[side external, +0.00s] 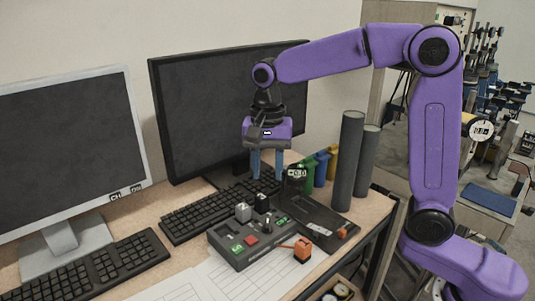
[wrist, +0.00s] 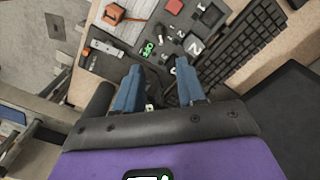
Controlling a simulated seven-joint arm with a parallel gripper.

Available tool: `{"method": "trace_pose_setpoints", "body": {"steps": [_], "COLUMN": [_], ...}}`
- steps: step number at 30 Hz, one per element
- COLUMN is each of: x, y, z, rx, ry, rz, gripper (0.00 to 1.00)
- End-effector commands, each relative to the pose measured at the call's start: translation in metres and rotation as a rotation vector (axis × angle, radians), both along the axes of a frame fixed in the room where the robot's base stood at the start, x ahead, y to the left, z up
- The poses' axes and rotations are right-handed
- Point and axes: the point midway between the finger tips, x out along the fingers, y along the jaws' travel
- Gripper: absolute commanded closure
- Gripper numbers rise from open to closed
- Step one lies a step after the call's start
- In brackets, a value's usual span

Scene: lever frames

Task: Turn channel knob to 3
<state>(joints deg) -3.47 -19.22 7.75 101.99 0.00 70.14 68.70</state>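A dark control box (side external: 232,254) sits on the desk in the middle of the side view.
Keyboards (side external: 195,212) and two monitors (side external: 65,150) fill the left and back.

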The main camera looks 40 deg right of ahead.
Motion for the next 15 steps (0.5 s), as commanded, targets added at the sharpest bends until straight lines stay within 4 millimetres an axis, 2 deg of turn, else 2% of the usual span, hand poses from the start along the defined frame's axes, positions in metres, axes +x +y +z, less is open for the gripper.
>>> {"method": "trace_pose_setpoints", "body": {"steps": [1,6,15], "x": [0.0,0.0,0.0], "y": [0.0,0.0,0.0], "z": [0.009,0.026,0.031], "rx": [0.002,0.0,0.0], "ry": [-0.004,-0.001,0.0], "rz": [0.001,0.001,0.001], "gripper": [0.61,0.61,0.61]}}
